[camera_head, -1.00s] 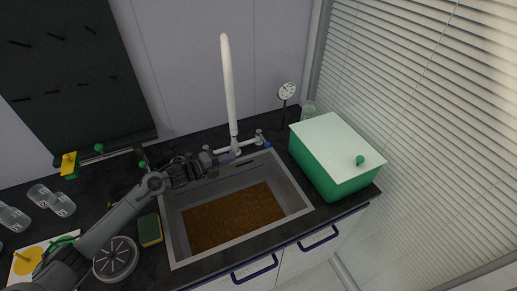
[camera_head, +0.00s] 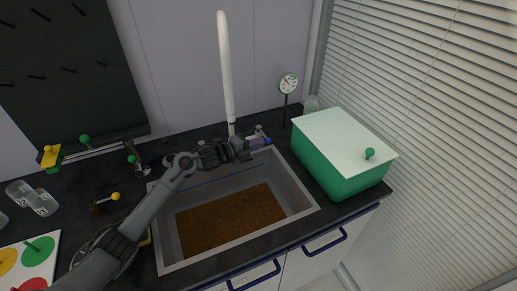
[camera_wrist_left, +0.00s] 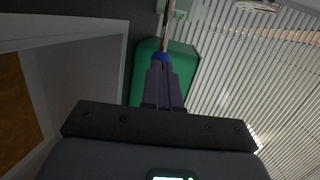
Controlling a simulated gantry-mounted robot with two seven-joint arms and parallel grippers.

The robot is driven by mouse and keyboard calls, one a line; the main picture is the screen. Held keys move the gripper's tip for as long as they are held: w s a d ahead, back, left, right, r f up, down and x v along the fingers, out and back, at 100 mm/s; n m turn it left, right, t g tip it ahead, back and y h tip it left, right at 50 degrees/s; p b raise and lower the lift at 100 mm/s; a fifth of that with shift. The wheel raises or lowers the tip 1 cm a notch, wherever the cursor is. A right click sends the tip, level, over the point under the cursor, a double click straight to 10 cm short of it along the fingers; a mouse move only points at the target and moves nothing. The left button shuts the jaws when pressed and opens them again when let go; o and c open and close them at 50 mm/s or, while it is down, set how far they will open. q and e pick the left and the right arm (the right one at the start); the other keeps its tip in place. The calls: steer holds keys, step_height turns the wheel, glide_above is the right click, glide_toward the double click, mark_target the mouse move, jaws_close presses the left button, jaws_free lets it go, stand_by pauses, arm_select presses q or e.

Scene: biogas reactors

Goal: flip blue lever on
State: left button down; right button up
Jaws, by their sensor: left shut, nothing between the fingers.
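The blue lever end (camera_head: 267,141) sits at the right side of the white faucet (camera_head: 226,80), behind the sink. It also shows in the left wrist view (camera_wrist_left: 161,57), just past the fingertips. My left gripper (camera_head: 258,143) is shut and empty, its purple-grey fingers over the back rim of the sink and pointing right at the blue end. In the left wrist view the shut fingers (camera_wrist_left: 163,70) overlap its near edge; I cannot tell whether they touch it. The gripper hides part of the faucet base. My right gripper is not in view.
The sink (camera_head: 308,205) with brown contents lies below my left arm. A green box (camera_head: 325,165) with a pale lid stands close on the right. A round gauge (camera_head: 288,84) stands behind. Blinds cover the right wall.

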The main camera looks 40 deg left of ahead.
arm_select(q)
steer(key=shift+w+d, duration=0.1)
steer(key=shift+w, duration=0.25)
steer(key=shift+d, duration=0.1)
stand_by(0.3)
